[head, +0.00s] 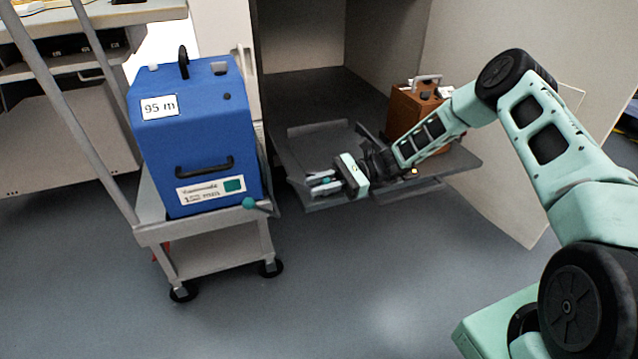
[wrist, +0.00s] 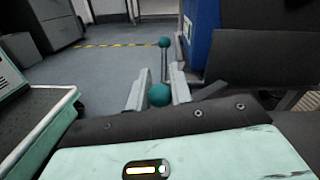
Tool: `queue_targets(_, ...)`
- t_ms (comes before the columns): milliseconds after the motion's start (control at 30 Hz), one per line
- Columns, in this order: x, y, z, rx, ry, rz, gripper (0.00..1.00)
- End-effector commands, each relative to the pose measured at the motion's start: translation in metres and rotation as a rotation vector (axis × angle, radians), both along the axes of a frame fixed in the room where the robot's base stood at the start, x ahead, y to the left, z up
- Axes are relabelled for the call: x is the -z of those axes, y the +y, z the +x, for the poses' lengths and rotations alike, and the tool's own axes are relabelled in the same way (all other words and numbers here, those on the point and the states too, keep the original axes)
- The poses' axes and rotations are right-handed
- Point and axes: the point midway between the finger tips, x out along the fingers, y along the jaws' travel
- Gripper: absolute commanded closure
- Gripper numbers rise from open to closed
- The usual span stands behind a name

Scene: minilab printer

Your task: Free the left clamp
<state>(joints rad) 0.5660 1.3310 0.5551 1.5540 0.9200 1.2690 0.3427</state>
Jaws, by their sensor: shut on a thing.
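My gripper (head: 322,183) is at the front left of the grey shelf platform, its fingers pointing left in the head view. It is shut on a teal ball knob (wrist: 159,95), which sits between the two pale fingers in the wrist view. I take this knob to be the handle of the left clamp. The clamp's body and catch are hidden behind my gripper and wrist, so I cannot tell whether it is fastened. A brown box (head: 402,112) with a handle on top stands toward the right of the grey platform (head: 300,140).
A blue box (head: 190,125) labelled "95 m" stands on a wheeled cart (head: 150,233) at the left. A second teal knob (head: 248,203) sticks out at the cart's right side; it also shows in the wrist view (wrist: 165,42). Open floor (head: 340,270) lies in front.

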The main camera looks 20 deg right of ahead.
Motion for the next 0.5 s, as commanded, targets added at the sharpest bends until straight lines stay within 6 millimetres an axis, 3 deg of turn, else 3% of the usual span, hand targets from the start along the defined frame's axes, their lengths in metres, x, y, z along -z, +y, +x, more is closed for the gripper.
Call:
queue_targets(300, 0.0005, -0.0011, -0.0005, 0.000, 0.001, 0.001, 1.00)
queue_targets(333, 0.0005, -0.0011, -0.0005, 0.000, 0.001, 0.000, 0.70)
queue_targets(367, 0.0005, -0.0011, -0.0005, 0.000, 0.001, 0.000, 0.62)
queue_targets(400, 0.0004, -0.0010, -0.0005, 0.000, 0.001, 0.000, 0.57)
queue_targets(500, 0.0003, -0.0007, -0.0003, 0.000, 0.000, 0.001, 0.57)
